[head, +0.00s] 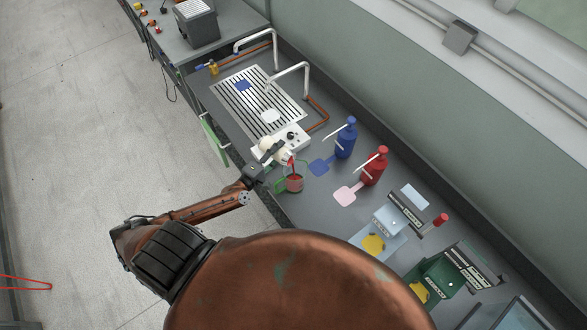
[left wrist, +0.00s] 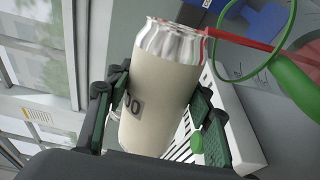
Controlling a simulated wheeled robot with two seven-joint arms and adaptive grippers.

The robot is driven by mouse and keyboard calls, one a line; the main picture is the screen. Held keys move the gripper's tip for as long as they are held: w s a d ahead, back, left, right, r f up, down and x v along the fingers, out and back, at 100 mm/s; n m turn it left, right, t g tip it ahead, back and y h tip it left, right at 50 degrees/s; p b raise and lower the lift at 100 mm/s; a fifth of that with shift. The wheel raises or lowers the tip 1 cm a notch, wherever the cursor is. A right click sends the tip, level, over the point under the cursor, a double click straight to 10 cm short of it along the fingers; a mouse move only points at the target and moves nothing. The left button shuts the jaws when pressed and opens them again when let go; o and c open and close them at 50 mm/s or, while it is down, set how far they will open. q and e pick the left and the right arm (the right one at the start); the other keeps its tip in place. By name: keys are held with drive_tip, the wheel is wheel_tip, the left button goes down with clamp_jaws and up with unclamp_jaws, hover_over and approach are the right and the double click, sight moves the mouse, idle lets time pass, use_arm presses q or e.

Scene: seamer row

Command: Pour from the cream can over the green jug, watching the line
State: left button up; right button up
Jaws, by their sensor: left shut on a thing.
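The cream can (head: 281,156) is tilted over the green jug (head: 294,184), with its silver mouth towards it. In the left wrist view the can (left wrist: 158,95) shows a dark label and a bright metal top. My left gripper (head: 268,155) is shut around the can's body. A red stream (left wrist: 238,40) runs from the can's rim. The jug looks clear, with a green handle (head: 280,184) and red liquid inside. Its handle also shows in the left wrist view (left wrist: 292,80). I cannot make out the line or the liquid's level against it. My right gripper is not in view.
A blue bottle (head: 345,140) and a red bottle (head: 373,168) stand right of the jug. Small machines (head: 438,275) are further right along the counter.

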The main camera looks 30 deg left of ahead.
use_arm(q)
drive_tip(key=shift+d+r+m+p, duration=0.1)
drive_tip(key=shift+r+m+p, duration=0.15)
drive_tip(key=shift+p, duration=0.3)
idle(0.4)
drive_tip(key=shift+d+r+m+p, duration=0.1)
drive_tip(key=shift+r+m+p, duration=0.05)
drive_tip(key=shift+m+p, duration=0.4)
idle(0.5)
drive_tip(key=shift+d+r+m+p, duration=0.2)
drive_tip(key=shift+r+m+p, duration=0.25)
drive_tip(key=shift+p, duration=0.5)
drive_tip(key=shift+s+d+r+m+y+p, duration=0.15)
drive_tip(key=shift+m+y+p, duration=0.15)
drive_tip(key=shift+m+p, duration=0.25)
idle(0.4)
